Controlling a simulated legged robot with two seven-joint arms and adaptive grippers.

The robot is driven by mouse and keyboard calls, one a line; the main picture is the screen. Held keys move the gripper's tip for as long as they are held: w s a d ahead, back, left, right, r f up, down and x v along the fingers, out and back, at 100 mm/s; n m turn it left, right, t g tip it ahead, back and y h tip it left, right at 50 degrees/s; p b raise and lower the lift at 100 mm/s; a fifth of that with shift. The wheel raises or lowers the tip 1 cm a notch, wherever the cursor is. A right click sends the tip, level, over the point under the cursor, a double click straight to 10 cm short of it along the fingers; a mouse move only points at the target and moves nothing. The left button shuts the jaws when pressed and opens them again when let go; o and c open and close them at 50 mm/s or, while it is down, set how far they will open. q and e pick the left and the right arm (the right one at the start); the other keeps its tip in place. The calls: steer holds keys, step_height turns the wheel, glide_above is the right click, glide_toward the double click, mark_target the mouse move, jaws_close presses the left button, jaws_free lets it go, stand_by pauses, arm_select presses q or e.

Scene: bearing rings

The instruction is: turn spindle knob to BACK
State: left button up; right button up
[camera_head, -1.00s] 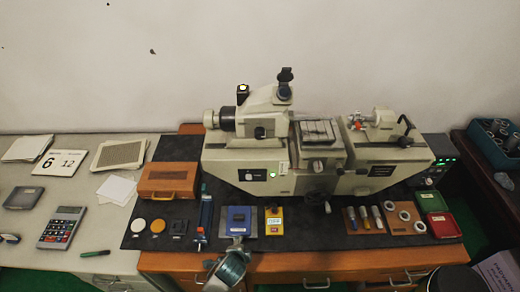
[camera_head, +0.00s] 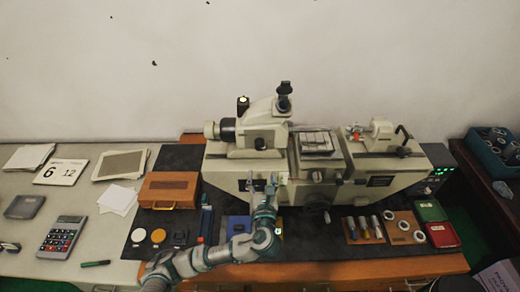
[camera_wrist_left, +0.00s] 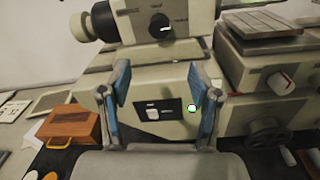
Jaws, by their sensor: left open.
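My left gripper (camera_head: 264,181) is open and empty, in front of the machine's cream lower front. It also shows in the left wrist view (camera_wrist_left: 158,78), its two blue-padded fingers apart. Between and beyond them lies a black panel (camera_wrist_left: 171,104) with a pale switch-like knob (camera_wrist_left: 153,114), and a small lit button (camera_wrist_left: 192,108) sits at its right end. A round black knob (camera_wrist_left: 160,27) with a white mark is higher on the machine; it also shows in the head view (camera_head: 260,144). I cannot tell which one is the spindle knob. No contact is visible. My right gripper is not in view.
The measuring machine (camera_head: 375,167) stands on a dark mat. A handwheel (camera_wrist_left: 267,139) sticks out at its right front. A brown box (camera_head: 169,189) stands to the left, with small discs before it. Pins and rings (camera_head: 402,229) lie at the right.

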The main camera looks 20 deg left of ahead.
mark_target(260, 149)
arm_select(q)
steer(key=p+x, duration=0.1)
steer(key=x, duration=1.2)
steer(key=shift+c, duration=0.2)
steer(key=c, duration=1.1)
